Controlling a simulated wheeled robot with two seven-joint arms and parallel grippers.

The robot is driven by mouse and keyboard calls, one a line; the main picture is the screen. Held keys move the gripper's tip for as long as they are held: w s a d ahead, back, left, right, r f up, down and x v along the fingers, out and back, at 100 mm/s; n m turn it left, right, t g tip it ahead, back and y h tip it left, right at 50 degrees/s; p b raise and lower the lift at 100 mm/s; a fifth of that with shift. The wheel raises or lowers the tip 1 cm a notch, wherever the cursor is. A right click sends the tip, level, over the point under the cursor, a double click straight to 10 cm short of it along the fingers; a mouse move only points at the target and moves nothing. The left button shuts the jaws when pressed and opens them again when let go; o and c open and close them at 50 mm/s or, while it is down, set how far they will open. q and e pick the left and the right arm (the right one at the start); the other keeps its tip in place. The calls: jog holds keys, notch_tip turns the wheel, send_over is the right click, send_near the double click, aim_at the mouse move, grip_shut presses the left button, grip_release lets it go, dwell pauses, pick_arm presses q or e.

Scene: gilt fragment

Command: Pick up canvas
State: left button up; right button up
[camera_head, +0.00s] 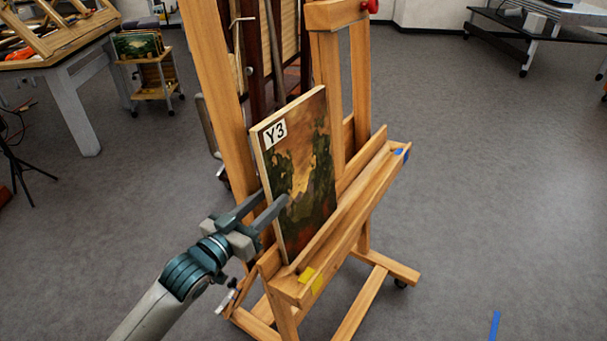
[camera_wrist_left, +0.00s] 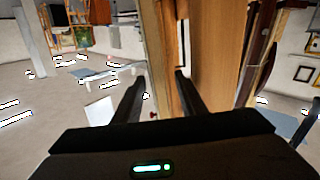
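The canvas (camera_head: 302,178), a dark landscape painting with a white "Y3" label at its top left corner, stands upright on the ledge (camera_head: 325,238) of a wooden easel. My left gripper (camera_head: 272,197) is at the canvas's left edge. Its two fingers are apart, one in front of the painted face and the other toward the back. In the left wrist view, the fingers (camera_wrist_left: 159,77) also stand apart, with a wooden edge between them. I cannot tell whether either finger touches the canvas. My right gripper is not in view.
The easel's left post (camera_head: 212,75) rises close behind the gripper. Yellow tape (camera_head: 306,275) and blue tape (camera_head: 401,153) mark the ledge. A small wooden cart (camera_head: 152,78) with pictures and a table (camera_head: 75,85) stand at the back left.

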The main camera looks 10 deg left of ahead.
aim_at(291, 182)
pick_arm(q)
jog(key=shift+p+x, duration=0.3)
jog(key=shift+x, duration=1.45)
jog(key=shift+w+d+r+p, duration=0.1)
jog(key=shift+w+d+p, duration=0.15)
jog(key=shift+w+p, duration=0.2)
jog(key=p+x, duration=0.1)
jog(key=x, duration=0.2)
jog(key=shift+d, duration=0.1)
jog(key=shift+w+d+f+p, duration=0.2)
jog(key=shift+w+f+p, duration=0.1)
jog(key=shift+w, duration=0.25)
jog(key=shift+r, duration=0.1)
grip_shut()
